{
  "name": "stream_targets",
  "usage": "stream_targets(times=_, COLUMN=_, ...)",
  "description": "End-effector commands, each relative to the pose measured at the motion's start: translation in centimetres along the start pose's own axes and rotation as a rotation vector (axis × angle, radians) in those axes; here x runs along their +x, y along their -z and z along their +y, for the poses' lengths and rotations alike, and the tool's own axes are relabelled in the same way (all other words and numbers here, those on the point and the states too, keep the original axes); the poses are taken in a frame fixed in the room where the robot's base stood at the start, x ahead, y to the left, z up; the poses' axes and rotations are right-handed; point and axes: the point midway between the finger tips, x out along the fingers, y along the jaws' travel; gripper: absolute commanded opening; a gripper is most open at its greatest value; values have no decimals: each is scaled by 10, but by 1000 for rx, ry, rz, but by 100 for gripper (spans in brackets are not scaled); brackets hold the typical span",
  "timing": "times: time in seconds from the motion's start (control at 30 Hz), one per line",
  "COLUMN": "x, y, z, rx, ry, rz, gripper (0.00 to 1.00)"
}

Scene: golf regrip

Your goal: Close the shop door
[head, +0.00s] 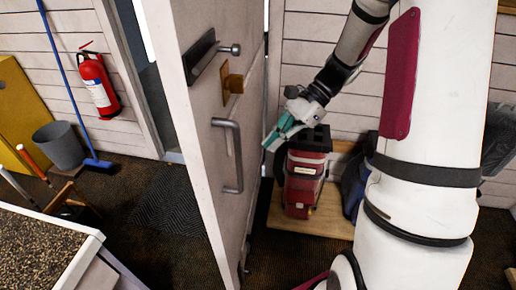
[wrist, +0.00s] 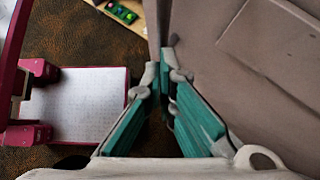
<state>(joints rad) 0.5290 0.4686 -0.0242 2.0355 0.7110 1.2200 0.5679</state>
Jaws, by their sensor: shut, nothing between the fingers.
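The shop door (head: 200,85) stands open in the head view, its near edge toward me. Its visible face has a grey pull handle (head: 230,155), a brass-coloured lock plate (head: 232,84) and a dark fitting with a knob (head: 203,55). My gripper (head: 268,145), with teal fingers, is beside the door's far edge, on its right in the picture. In the wrist view the fingers (wrist: 160,66) are shut and empty, beside a broad beige panel (wrist: 260,50) that looks like the door. Whether the fingertips touch it I cannot tell.
A red machine (head: 304,178) stands on a wooden board (head: 325,222) just beyond the gripper. Left of the door are a doorway (head: 142,75), a fire extinguisher (head: 98,85), a blue broom (head: 70,90) and a grey bin (head: 60,147). A counter (head: 45,245) is front left.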

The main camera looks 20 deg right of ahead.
Motion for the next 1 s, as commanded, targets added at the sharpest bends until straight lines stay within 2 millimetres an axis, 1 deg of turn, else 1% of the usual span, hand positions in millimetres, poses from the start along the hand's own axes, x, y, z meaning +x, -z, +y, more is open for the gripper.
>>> stream_targets(times=0.03, x=10, y=-1, z=2, rx=0, ry=-5, rz=-2, gripper=0)
stream_targets(times=0.07, x=15, y=-1, z=2, rx=-1, ry=-5, rz=-1, gripper=0)
stream_targets(times=0.13, x=22, y=-11, z=2, rx=-3, ry=-3, rz=0, gripper=0)
stream_targets(times=0.3, x=35, y=-24, z=1, rx=-2, ry=-1, rz=1, gripper=0)
stream_targets(times=0.47, x=41, y=-28, z=1, rx=-2, ry=-2, rz=1, gripper=0)
stream_targets(times=0.87, x=42, y=-30, z=-1, rx=-1, ry=0, rz=1, gripper=0)
stream_targets(times=1.0, x=50, y=-37, z=-7, rx=8, ry=10, rz=1, gripper=0)
